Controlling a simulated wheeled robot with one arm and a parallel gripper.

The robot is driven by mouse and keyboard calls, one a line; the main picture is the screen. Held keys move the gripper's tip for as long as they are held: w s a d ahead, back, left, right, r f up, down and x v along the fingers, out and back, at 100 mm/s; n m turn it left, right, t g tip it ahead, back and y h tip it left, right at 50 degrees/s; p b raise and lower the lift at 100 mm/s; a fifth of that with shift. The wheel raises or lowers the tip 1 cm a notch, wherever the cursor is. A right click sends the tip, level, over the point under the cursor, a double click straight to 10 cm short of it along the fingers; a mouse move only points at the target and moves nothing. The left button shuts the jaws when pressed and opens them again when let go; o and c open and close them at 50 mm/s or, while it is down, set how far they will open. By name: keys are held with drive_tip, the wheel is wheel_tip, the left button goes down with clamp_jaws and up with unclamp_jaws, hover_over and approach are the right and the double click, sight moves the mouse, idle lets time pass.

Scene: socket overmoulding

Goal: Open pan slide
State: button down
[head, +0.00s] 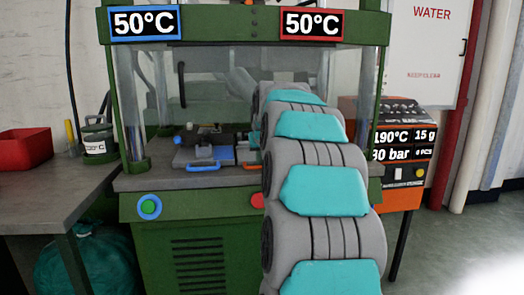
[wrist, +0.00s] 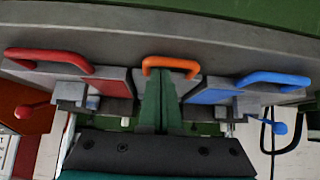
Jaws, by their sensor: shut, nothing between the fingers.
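The press bench (head: 150,181) carries slides with coloured handles. A blue handle (head: 204,167) is at the front left, and an orange handle (head: 250,165) beside it is partly covered by my arm. In the wrist view, which looks upside down, the orange handle (wrist: 170,62) is in the middle, a red handle (wrist: 48,58) at left and the blue handle (wrist: 272,78) at right. No label shows which is the pan slide. My gripper (wrist: 160,76) is shut and empty, its green fingers together with tips close to the orange handle. Contact cannot be told. My arm hides it in the head view.
The green press frame (head: 126,110) and clear side panels surround the bench. A green button (head: 149,207) and a red button (head: 257,200) are on its front. A table (head: 50,188) with a red bin (head: 25,148) stands left, an orange machine (head: 404,190) right.

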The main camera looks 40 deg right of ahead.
drive_tip(key=shift+w+d+f, duration=0.15)
drive_tip(key=shift+w+f, duration=0.2)
drive_tip(key=shift+f, duration=0.05)
